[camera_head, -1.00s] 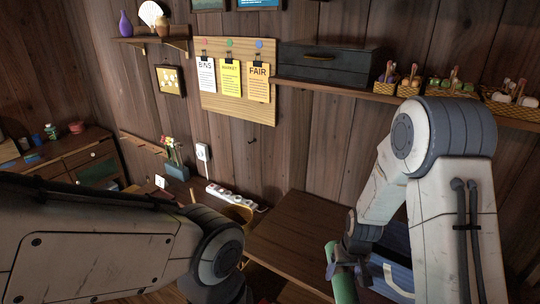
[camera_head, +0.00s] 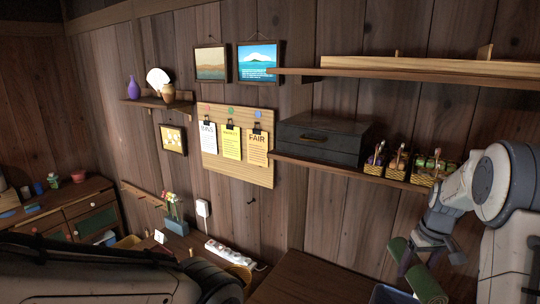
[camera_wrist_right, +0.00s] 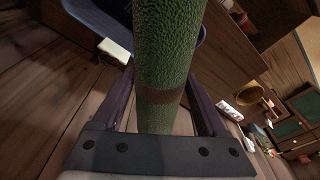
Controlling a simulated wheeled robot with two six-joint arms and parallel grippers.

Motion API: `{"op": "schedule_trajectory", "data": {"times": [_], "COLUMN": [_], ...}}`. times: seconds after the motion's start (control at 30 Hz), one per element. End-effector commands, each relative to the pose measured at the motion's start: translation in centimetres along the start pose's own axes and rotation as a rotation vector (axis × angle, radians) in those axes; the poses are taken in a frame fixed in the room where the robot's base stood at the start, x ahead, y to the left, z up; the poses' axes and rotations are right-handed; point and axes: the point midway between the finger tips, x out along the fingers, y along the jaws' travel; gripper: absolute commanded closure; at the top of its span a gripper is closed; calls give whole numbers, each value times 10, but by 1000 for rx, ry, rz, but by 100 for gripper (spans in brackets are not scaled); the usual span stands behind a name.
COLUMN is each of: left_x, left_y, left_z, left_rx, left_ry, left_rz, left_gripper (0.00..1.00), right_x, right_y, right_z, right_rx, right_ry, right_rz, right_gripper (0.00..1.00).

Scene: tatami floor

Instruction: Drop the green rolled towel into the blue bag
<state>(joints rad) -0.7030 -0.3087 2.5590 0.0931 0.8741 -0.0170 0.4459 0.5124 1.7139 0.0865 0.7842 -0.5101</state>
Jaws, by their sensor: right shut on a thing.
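The green rolled towel (camera_head: 424,284) is held in my right gripper (camera_head: 412,262) at the lower right of the head view. It also fills the middle of the right wrist view (camera_wrist_right: 166,50), between the two fingers, with a brown band around it. The blue bag (camera_head: 388,294) shows only in part at the bottom edge of the head view, below and left of the towel. Part of it shows behind the towel in the right wrist view (camera_wrist_right: 100,22). My left arm crosses the lower left of the head view, but its gripper is out of view.
A brown table top (camera_head: 300,280) lies left of the bag and looks clear. A wall shelf (camera_head: 340,172) holds a dark box (camera_head: 318,138) and several small baskets (camera_head: 397,166). A power strip (camera_head: 228,254) and a flower holder (camera_head: 175,222) are further left.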

Motion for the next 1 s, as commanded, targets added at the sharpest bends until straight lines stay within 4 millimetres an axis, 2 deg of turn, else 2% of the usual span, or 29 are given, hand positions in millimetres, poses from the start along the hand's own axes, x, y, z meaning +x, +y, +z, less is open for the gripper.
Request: {"op": "schedule_trajectory", "data": {"times": [0.03, 0.13, 0.23, 0.4, 0.63, 1.0], "left_x": [-13, -21, -26, -28, -19, 15], "left_y": [0, 0, 1, 1, 0, -3], "left_z": [-1, -4, -7, -8, -9, -8], "left_rx": [-5, -12, -17, -21, -21, -18], "left_ry": [7, 21, 30, 37, 39, 39], "left_rz": [0, -1, -1, -1, -1, -1], "left_gripper": [50, 50, 50, 50, 50, 50], "right_x": [-22, -43, -58, -68, -58, -15], "right_y": [14, 31, 43, 52, 53, 52], "right_z": [-1, 2, 4, 7, 9, 15], "right_rx": [-1, -15, -25, -35, -37, -37], "right_ry": [4, 4, 6, 7, 6, 5], "right_rz": [1, -3, -6, -8, -9, -9], "right_gripper": [84, 84, 84, 84, 84, 84]}}
